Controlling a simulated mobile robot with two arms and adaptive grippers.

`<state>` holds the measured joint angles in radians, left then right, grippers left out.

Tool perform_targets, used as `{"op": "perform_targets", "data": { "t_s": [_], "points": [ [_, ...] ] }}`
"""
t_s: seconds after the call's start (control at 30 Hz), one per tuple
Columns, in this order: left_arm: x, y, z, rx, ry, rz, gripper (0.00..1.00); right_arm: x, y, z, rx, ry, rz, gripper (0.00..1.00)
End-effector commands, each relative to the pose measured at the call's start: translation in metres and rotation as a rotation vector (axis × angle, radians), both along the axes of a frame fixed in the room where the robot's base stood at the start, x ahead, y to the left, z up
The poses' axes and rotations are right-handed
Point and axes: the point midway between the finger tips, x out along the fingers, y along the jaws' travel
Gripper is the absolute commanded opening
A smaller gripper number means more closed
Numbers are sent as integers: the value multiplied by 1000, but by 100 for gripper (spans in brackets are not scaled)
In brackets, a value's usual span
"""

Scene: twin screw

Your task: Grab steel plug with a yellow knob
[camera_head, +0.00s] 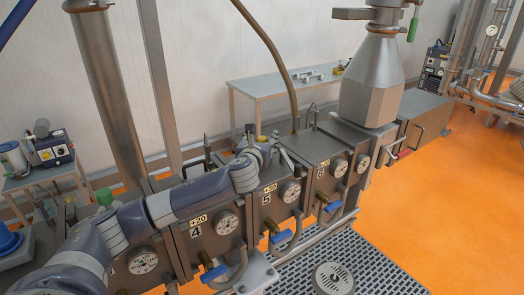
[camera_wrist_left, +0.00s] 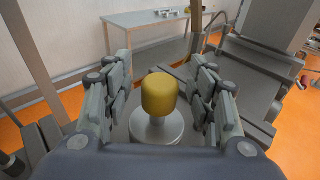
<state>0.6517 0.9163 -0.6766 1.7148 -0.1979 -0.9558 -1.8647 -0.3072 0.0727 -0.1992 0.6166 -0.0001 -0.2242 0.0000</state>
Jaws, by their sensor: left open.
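The steel plug with the yellow knob stands upright on top of the machine; in the left wrist view its yellow knob (camera_wrist_left: 159,94) is centred above a round steel base (camera_wrist_left: 157,127). In the head view only a bit of yellow (camera_head: 262,139) shows by my left gripper (camera_head: 264,141). In the left wrist view my left gripper (camera_wrist_left: 160,88) is open, with one finger on each side of the knob and a gap on both sides. My right gripper is not in view.
The row of grey machine blocks carries gauges (camera_head: 290,192) and blue-handled valves (camera_head: 212,272). A steel hopper (camera_head: 372,80) rises at the right. A curved pipe (camera_head: 275,55) comes down behind the gripper. A metal table (camera_head: 285,85) stands behind.

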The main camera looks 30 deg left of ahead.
Motion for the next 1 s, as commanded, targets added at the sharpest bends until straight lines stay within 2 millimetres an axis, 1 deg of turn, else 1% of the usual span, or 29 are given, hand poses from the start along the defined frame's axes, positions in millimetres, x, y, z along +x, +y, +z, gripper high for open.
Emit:
{"op": "perform_targets", "data": {
  "t_s": [0.1,0.17,0.2,0.27,0.3,0.33,0.5,0.73,0.87,1.0],
  "points": [
    [0,0,0,0,0,0,52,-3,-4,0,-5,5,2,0],
    [0,0,0,0,0,0,39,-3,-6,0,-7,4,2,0],
    [0,0,0,0,0,0,30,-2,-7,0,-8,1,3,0],
    [0,0,0,0,0,0,16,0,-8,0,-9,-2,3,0],
    [0,0,0,0,0,0,7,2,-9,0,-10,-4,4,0],
    [0,0,0,0,0,0,0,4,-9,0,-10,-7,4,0],
    [0,0,1,1,-2,0,0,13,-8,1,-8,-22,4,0],
    [0,0,4,0,-3,1,0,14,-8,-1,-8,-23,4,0],
    [0,0,14,0,-5,1,0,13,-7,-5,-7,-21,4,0],
    [0,1,32,0,-8,1,0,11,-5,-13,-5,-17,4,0]
  ]
}}
